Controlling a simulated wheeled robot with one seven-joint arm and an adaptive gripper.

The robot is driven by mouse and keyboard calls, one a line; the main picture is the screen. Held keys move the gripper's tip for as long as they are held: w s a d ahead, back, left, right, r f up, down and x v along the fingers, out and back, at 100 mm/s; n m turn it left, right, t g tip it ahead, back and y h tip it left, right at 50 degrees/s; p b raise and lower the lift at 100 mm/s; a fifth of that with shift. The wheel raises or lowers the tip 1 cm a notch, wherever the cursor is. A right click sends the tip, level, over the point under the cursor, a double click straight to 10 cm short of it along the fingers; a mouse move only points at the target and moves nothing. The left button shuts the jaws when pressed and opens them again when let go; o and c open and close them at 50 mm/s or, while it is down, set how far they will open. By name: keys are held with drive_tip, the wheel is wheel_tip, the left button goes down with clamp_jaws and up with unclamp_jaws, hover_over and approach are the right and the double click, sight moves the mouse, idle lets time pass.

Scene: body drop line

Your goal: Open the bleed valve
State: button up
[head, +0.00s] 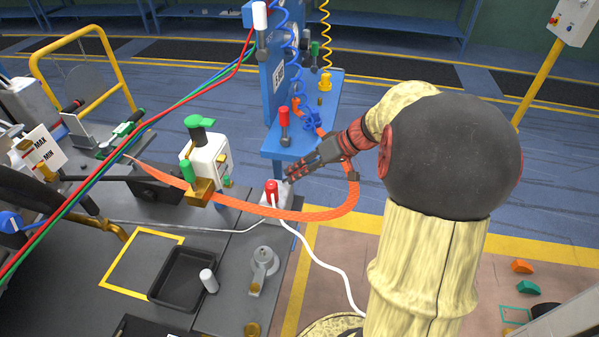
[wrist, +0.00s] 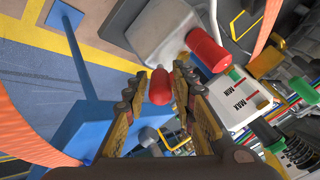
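No label marks the bleed valve, and I cannot tell which fitting it is. In the head view a red-topped handle (head: 284,117) stands on the blue stand, and a red cap (head: 271,190) sits on a pale block below it. My gripper (head: 291,178) reaches left, close to that block. In the wrist view my gripper (wrist: 160,95) is open, with a red rounded knob (wrist: 160,87) showing between its fingers. Gaps show beside the knob; its depth is unclear. A second red cylinder (wrist: 207,50) stands on a grey block beyond the fingers.
An orange hose (head: 300,212) loops close under my gripper and crosses to the left. The blue stand (head: 325,108) rises just behind it. A white cable (head: 325,258) runs down from the pale block. A black tray (head: 181,277) and grey lever fitting (head: 264,265) lie on the bench.

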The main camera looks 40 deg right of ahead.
drive_tip(key=shift+o, duration=1.2)
drive_tip(key=v, duration=1.2)
